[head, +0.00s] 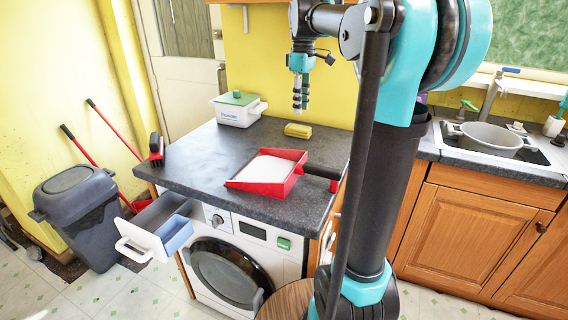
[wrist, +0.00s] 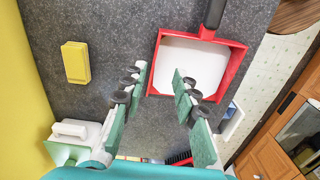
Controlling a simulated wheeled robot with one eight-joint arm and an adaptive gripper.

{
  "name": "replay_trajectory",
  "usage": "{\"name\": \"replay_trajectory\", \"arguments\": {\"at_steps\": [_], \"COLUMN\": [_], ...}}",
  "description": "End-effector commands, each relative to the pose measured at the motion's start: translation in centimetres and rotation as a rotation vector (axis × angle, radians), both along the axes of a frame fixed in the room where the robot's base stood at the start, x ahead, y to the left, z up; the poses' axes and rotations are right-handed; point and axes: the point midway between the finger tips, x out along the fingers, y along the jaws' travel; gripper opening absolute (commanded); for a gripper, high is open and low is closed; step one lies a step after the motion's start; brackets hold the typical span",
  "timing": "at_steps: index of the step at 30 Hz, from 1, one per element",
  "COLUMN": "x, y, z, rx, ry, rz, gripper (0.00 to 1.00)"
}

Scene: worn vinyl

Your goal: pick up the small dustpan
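The small dustpan (head: 275,172) lies on the dark grey counter in the head view. It has a red rim, a white inside and a black handle (head: 322,173) pointing right. In the wrist view the dustpan (wrist: 240,72) is right of centre, with its handle at the top edge. My gripper (head: 300,108) hangs above the back part of the counter, apart from the dustpan. The right finger overlaps the pan's left part in the picture.
A yellow sponge (head: 298,130) and a white box with a green lid (head: 238,108) stand at the counter's back. A black-bristled brush (head: 156,150) is at the left edge. My arm covers the counter's right end. A drawer (head: 155,228) stands open below.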

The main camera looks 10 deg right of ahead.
Motion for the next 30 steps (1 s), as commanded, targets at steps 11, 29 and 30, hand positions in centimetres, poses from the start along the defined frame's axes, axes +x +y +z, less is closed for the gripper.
{"name": "replay_trajectory", "arguments": {"at_steps": [11, 29, 30], "x": [0.0, -0.1, -0.1], "y": [0.0, -0.2, -0.3], "z": [-5.7, -13.1, -13.6], "rx": [0.000, 0.000, 0.000], "ry": [0.000, 0.000, 0.000], "rz": [0.000, -0.001, -0.001], "gripper": [0.29, 0.29, 0.29]}}
